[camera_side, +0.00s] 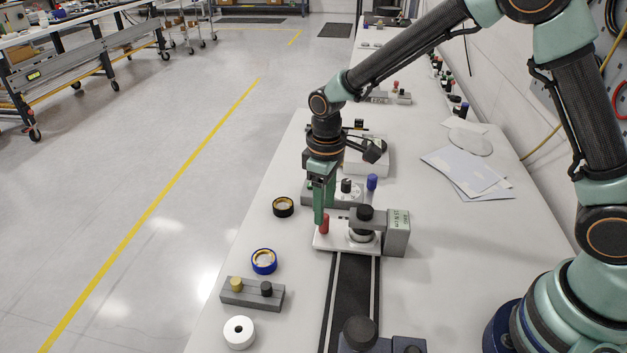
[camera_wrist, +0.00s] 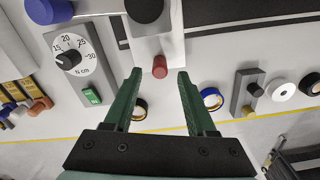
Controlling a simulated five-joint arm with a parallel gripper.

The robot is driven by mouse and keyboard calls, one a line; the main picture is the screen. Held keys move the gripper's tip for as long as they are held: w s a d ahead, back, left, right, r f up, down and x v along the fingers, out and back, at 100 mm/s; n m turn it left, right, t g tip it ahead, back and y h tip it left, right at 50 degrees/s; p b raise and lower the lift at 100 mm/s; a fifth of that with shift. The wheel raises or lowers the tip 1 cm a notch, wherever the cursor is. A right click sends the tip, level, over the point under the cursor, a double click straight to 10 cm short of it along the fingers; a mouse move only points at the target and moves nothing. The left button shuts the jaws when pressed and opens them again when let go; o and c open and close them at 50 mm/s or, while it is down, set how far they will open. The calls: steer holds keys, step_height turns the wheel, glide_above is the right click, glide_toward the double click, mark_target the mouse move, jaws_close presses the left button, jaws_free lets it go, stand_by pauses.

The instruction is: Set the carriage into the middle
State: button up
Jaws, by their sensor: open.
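The carriage appears to be the pale plate (camera_side: 335,242) at the far end of a dark track (camera_side: 350,290) in the side view. A red peg (camera_side: 324,224) stands upright near its left edge. The plate also shows in the wrist view (camera_wrist: 172,45), with the red peg (camera_wrist: 160,68) at its near edge. My gripper (camera_side: 319,218) is open, its green fingers pointing down at the red peg. In the wrist view my gripper (camera_wrist: 159,74) has a fingertip on either side of the peg, with a gap on both sides. Contact in depth cannot be told.
A black knob (camera_side: 365,213) and a labelled grey block (camera_side: 398,233) stand at the plate's right. A grey block with two knobs (camera_side: 252,294), a blue ring (camera_side: 264,261), a black ring (camera_side: 283,207) and a white roll (camera_side: 239,332) lie left of the track. Papers (camera_side: 466,172) lie right.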

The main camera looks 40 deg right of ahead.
steer(key=shift+f, duration=2.3)
jaws_close()
